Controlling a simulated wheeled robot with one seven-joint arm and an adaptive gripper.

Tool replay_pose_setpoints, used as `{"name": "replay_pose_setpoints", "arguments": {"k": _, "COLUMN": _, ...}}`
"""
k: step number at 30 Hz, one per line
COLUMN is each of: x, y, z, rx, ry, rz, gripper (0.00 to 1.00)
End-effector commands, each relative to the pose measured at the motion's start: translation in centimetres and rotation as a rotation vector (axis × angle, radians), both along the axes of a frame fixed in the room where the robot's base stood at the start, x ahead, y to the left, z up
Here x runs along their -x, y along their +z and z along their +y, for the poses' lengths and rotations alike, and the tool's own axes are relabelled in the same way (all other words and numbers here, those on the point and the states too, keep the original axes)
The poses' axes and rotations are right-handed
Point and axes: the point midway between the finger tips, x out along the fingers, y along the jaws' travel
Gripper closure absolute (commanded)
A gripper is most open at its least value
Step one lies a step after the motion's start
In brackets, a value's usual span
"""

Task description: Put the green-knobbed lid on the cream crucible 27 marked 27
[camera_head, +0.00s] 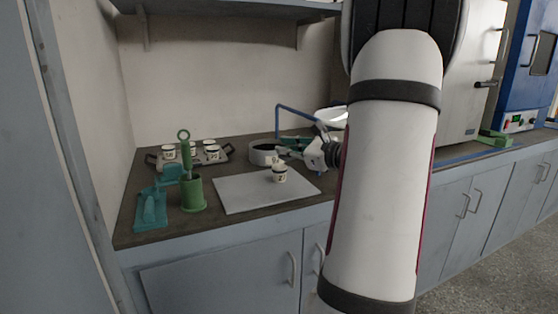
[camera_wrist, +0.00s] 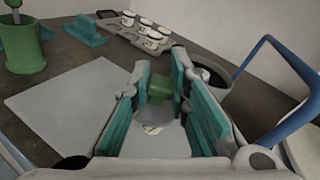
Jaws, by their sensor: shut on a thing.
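My gripper (camera_wrist: 165,84) is shut on the green knob (camera_wrist: 158,90) of a lid, between its teal finger pads in the wrist view. The grey-white lid disc (camera_wrist: 150,113) shows just below the knob. In the head view my gripper (camera_head: 287,150) is directly over a cream crucible (camera_head: 280,176) with a dark mark, standing upright on the pale board. The mark is too small to read. The lid (camera_head: 276,163) is at or just above the crucible's mouth; I cannot tell whether it touches the rim. In the wrist view the lid and fingers hide most of the crucible.
A tray (camera_head: 228,153) with several cream crucibles stands at the back left. A green holder (camera_head: 193,197) with a tool and a teal stand (camera_head: 152,208) are left of the board (camera_head: 240,194).

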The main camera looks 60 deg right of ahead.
Motion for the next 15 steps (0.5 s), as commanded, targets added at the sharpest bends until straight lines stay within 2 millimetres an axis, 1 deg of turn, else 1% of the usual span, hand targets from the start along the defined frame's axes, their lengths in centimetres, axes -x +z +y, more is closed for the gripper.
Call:
{"name": "replay_pose_setpoints", "arguments": {"k": 1, "x": -1.1, "y": -0.3, "z": -0.6, "rx": 0.001, "ry": 0.002, "rz": 0.000, "gripper": 1.00}}
{"name": "replay_pose_setpoints", "arguments": {"k": 3, "x": -2.2, "y": -0.4, "z": -1.3, "rx": 0.000, "ry": 0.001, "rz": -0.001, "gripper": 1.00}}
{"name": "replay_pose_setpoints", "arguments": {"k": 6, "x": -3.3, "y": -0.5, "z": -2.0, "rx": 0.000, "ry": 0.000, "rz": 0.000, "gripper": 1.00}}
{"name": "replay_pose_setpoints", "arguments": {"k": 14, "x": -4.8, "y": -0.6, "z": -2.8, "rx": -0.001, "ry": 0.001, "rz": -0.001, "gripper": 1.00}}
{"name": "replay_pose_setpoints", "arguments": {"k": 15, "x": -4.8, "y": -1.1, "z": -2.9, "rx": -0.002, "ry": -0.001, "rz": 0.001, "gripper": 1.00}}
